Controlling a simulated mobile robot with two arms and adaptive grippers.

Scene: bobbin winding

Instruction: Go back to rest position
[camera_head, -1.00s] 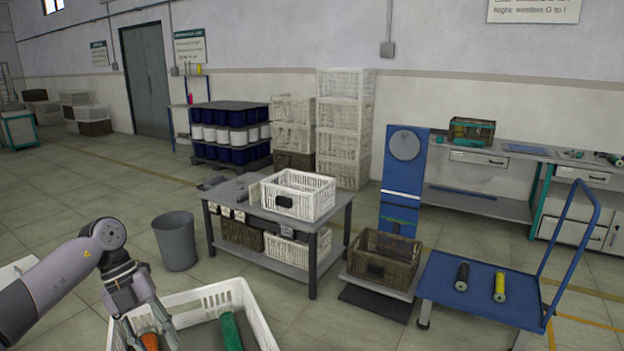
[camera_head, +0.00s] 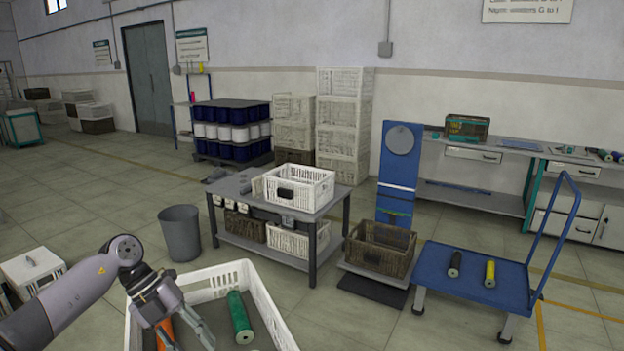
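My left gripper (camera_head: 186,332) hangs over the left part of a white crate (camera_head: 257,282) at the bottom of the picture. Its fingers point down and look spread apart. An orange bobbin (camera_head: 165,333) shows beside and partly behind the fingers; I cannot tell whether they touch it. A green bobbin (camera_head: 240,317) lies in the crate to the right of the gripper, apart from it. My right gripper is out of the picture.
A grey bin (camera_head: 180,234) stands behind the crate. A grey table (camera_head: 236,189) holds a white basket (camera_head: 298,189). A brown basket (camera_head: 380,250) sits on a scale. A blue cart (camera_head: 455,290) carries a black and a yellow bobbin. Open floor lies at left.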

